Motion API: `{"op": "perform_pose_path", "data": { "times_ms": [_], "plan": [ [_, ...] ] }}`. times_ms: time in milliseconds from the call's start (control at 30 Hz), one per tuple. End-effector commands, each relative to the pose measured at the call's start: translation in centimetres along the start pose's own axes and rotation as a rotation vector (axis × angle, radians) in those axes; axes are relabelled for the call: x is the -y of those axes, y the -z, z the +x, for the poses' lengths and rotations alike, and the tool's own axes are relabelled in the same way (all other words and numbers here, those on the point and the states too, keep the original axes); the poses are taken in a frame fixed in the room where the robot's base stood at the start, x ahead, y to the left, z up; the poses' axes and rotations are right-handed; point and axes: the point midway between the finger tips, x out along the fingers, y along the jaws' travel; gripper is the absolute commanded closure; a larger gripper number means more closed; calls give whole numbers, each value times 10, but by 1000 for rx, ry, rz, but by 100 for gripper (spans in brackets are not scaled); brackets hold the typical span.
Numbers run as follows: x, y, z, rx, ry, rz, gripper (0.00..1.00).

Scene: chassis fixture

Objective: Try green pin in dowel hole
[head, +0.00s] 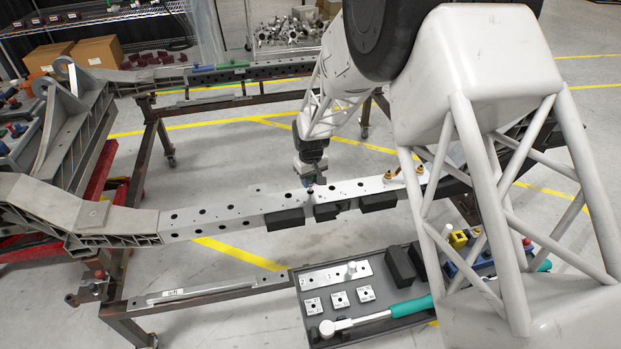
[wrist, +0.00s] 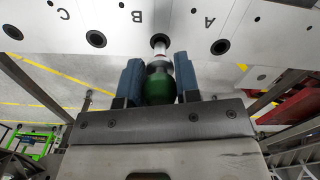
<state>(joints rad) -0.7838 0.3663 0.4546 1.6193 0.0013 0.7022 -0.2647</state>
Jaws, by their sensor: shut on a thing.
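My gripper (wrist: 157,82) is shut on the green pin (wrist: 160,90), its blue fingers on either side of the green knob. The pin's metal shank points at a dark hole (wrist: 158,40) in the pale plate, close to the letter B. The tip meets the hole's rim in the wrist view; I cannot tell how far it is inside. In the head view my gripper (head: 310,184) is down at the top of the silver rail (head: 232,208), and the pin is mostly hidden there.
More holes lie beside it near the letters A (wrist: 220,47) and C (wrist: 95,38). Black blocks (head: 285,219) sit along the rail's front side. Copper-coloured pieces (head: 388,176) stand on the rail to the right. A grey tool tray (head: 312,335) lies in front, holding a torque wrench (head: 375,315).

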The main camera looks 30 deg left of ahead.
Motion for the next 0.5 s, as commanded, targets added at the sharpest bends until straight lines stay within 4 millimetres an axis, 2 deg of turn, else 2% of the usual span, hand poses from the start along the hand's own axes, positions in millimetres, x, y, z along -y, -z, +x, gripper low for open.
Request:
{"op": "perform_pose_path", "data": {
  "times_ms": [500],
  "plan": [
    [0, 0, 11, 0, 0, 0, 100]
  ]
}}
